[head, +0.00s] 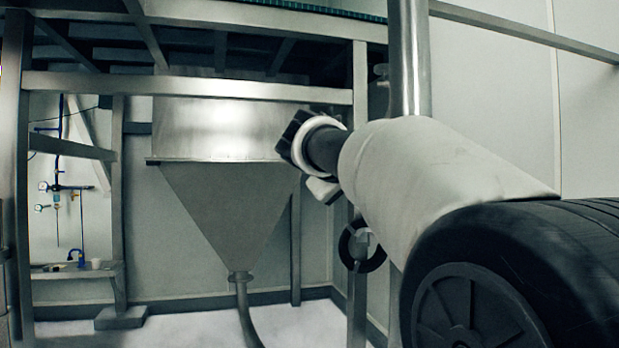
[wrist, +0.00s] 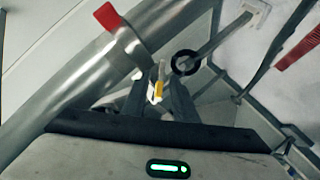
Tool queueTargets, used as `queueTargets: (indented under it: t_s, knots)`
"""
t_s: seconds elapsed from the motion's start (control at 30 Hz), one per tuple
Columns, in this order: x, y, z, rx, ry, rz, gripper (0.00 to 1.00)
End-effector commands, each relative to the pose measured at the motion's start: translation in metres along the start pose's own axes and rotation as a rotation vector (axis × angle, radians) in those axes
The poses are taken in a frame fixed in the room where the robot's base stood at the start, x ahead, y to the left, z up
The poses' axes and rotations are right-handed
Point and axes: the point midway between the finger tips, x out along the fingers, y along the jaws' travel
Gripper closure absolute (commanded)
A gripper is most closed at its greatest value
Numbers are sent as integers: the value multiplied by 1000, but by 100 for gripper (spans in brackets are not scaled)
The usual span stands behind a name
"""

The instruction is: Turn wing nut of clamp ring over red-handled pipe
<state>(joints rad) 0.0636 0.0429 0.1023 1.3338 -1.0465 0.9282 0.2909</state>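In the wrist view, a shiny metal pipe (wrist: 85,85) runs diagonally up to the right, with a red handle (wrist: 107,17) on its upper side. A small pale and yellow piece (wrist: 158,86), which looks like the clamp's wing nut, shows beside the pipe. My gripper (wrist: 156,92) has its two dark fingers apart, one on each side of this piece. I cannot tell whether either finger touches it. The clamp ring is not clearly made out. In the head view my arm covers this spot, and my fingertips are hidden.
A black ring (wrist: 187,62) lies just right of the fingers; a black ring (head: 362,247) also shows on a post in the head view. A second red piece (wrist: 300,45) is at far right. The steel hopper (head: 230,195) and frame (head: 190,88) stand behind my arm.

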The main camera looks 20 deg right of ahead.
Motion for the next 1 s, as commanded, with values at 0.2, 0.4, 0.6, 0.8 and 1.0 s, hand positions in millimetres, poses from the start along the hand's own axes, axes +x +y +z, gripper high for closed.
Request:
queueTargets:
  t_s: [0.2, 0.4, 0.6, 0.8, 1.0]
  knots:
    - [-46, -1, -1, 1, 8, -2, 74]
    - [-96, 0, -1, 0, 6, -1, 74]
    - [-138, 0, 0, 0, 4, -1, 74]
    - [-160, 0, 0, 0, 2, -1, 74]
    - [-166, 0, 0, -1, 1, 0, 74]
